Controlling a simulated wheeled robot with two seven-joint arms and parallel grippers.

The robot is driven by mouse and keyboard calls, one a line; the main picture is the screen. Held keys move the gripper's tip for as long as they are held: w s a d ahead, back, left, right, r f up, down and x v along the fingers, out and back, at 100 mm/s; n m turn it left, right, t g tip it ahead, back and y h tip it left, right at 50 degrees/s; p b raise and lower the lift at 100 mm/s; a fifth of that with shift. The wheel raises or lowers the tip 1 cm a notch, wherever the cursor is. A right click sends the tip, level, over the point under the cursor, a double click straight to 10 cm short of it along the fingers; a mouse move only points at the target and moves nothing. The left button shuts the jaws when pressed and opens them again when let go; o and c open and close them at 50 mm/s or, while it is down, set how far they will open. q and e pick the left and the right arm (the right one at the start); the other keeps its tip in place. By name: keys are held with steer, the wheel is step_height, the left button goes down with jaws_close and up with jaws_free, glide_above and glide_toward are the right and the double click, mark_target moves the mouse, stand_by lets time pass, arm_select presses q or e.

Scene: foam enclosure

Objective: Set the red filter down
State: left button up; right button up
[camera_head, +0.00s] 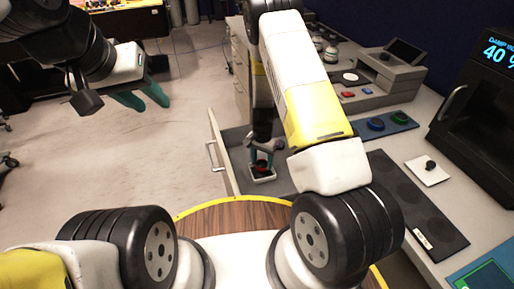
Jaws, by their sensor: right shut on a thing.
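The red filter (260,169) shows as a small dark red patch low between the fingers of my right gripper (262,162). My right gripper points down into the open drawer (234,145) and is shut on the red filter; its fingers partly hide it. A small pale-rimmed square holder (264,179) is directly under and around the filter. I cannot tell whether the filter touches it. My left gripper (143,97) is at the upper left, with its teal fingers apart and empty, above the floor and away from the drawer.
A blue tray (398,119) with a blue and a green disc lies on the counter. A dark mat (425,205), a white plate with a black knob (428,171) and a black box with a display (480,120) are to the right. The drawer handle (211,155) faces the open floor.

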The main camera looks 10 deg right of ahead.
mark_target(262, 164)
steer(key=shift+f, duration=1.85)
steer(key=shift+f, duration=0.2)
steer(key=o, duration=1.1)
steer(key=shift+r, duration=0.1)
